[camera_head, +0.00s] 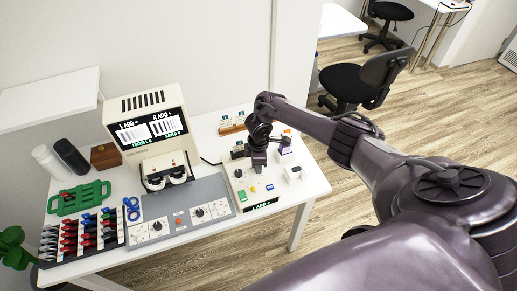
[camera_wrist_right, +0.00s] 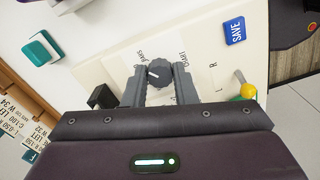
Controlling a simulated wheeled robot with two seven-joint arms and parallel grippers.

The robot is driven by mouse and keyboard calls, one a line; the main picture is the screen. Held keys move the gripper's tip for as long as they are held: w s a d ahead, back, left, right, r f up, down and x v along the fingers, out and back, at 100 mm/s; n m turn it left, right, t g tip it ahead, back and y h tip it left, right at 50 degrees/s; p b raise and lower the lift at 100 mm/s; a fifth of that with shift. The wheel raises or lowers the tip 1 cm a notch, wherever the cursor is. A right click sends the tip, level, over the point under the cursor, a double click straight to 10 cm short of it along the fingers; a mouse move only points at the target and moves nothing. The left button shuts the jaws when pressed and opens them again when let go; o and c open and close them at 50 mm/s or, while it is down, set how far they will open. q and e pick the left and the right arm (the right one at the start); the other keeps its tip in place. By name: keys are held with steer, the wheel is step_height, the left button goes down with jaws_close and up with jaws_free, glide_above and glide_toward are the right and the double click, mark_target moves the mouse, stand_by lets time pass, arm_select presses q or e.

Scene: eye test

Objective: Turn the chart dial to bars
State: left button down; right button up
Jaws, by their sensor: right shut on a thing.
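The chart dial (camera_wrist_right: 158,72) is a dark round knob with a white pointer line, on the cream control box (camera_head: 245,199). Small printed labels (camera_wrist_right: 181,62) surround it, partly hidden and hard to read in the right wrist view. My right gripper (camera_wrist_right: 160,80) is shut on the dial, one finger on each side of it. In the head view my right gripper (camera_head: 258,168) comes down over the box's upper part and hides the dial there. A display unit (camera_head: 150,128) at the back shows two panels of striped bars. My left gripper is not in view.
A blue SAVE button (camera_wrist_right: 235,31) and a yellow-tipped lever (camera_wrist_right: 247,91) sit close to the dial. A grey panel with knobs (camera_head: 183,213) lies left of the box. A green rack (camera_head: 80,199) and spectacle-like items (camera_head: 88,228) fill the table's left.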

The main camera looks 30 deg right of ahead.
steer(key=shift+r+m+p, duration=0.1)
steer(key=shift+m+p, duration=0.25)
steer(key=shift+m, duration=0.35)
steer(key=o, duration=1)
step_height(320, 180, up, 8)
steer(key=shift+f, duration=0.15)
steer(key=shift+a, duration=0.1)
